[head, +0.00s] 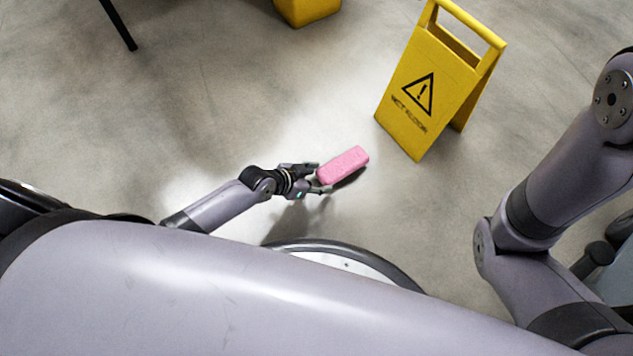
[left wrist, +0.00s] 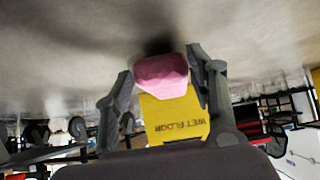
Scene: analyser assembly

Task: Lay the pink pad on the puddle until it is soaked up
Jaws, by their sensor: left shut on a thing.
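The pink pad (head: 343,165) is a small rounded block, held at one end by my left gripper (head: 312,180) close above the floor. A dark shadow shows beside and under it in the head view. In the left wrist view, the pink pad (left wrist: 161,73) sits between the two fingers of my left gripper (left wrist: 160,85). I cannot tell whether the pad touches the floor. No clear puddle edge shows; the floor around the pad is bright and shiny. My right arm shows at the right, but its gripper is out of view.
A yellow wet floor sign (head: 428,95) stands just right of and beyond the pad; it also shows in the left wrist view (left wrist: 172,118). A yellow object (head: 306,10) stands at the top edge. A dark leg (head: 120,25) is at upper left. The floor left of the pad is clear.

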